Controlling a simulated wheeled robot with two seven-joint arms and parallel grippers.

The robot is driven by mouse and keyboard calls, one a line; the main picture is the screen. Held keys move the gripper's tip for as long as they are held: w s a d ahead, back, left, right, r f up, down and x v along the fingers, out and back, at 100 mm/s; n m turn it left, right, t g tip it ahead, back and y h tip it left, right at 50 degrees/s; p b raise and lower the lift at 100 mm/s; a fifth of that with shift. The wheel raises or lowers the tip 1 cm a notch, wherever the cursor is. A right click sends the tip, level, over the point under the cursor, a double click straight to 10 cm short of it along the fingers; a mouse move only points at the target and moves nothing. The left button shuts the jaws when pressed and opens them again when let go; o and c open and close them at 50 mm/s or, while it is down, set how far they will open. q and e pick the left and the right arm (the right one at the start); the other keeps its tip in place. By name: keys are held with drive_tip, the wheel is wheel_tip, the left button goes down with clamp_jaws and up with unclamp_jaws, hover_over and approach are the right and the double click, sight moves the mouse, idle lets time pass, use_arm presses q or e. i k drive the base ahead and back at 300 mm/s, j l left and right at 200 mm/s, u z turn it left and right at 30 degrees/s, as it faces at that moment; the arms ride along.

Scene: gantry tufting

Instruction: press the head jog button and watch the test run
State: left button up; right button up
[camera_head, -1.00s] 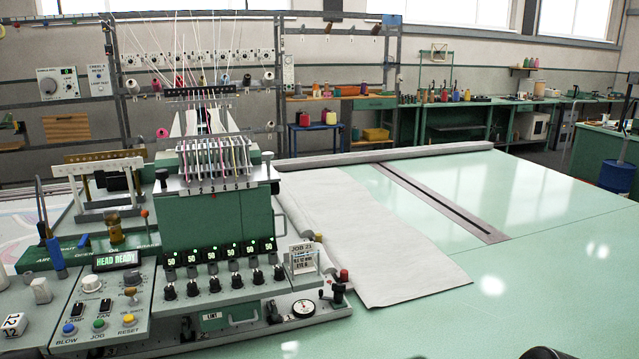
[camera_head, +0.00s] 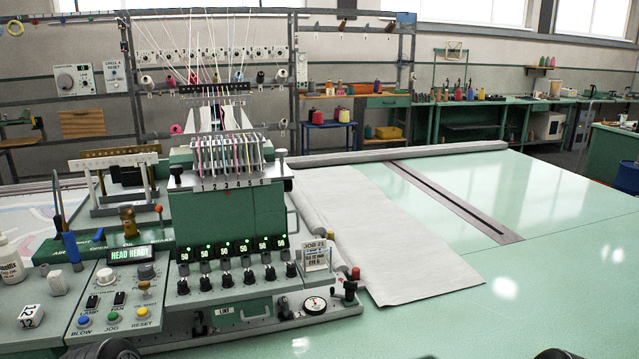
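The green jog button (camera_head: 113,317), labelled JOG, is on the sloped control panel at the lower left. It sits between the blue BLOW button (camera_head: 84,320) and the yellow RESET button (camera_head: 141,313). Nothing covers it. The tufting head (camera_head: 228,222) stands right of the panel, with threads, numbered needles and a row of lit displays reading 50. A small screen (camera_head: 130,254) reads HEAD READY. Dark rounded parts of my arms just show at the bottom edge, one below the panel and one right of centre. No gripper fingers are visible.
A white cloth (camera_head: 390,255) lies on the pale green table (camera_head: 560,225), right of the head. A slotted rail (camera_head: 450,205) crosses the table. A white bottle (camera_head: 10,262) and a numbered block (camera_head: 31,315) stand left of the buttons. The table's right side is clear.

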sight(113, 317)
drive_tip(key=u, duration=1.3)
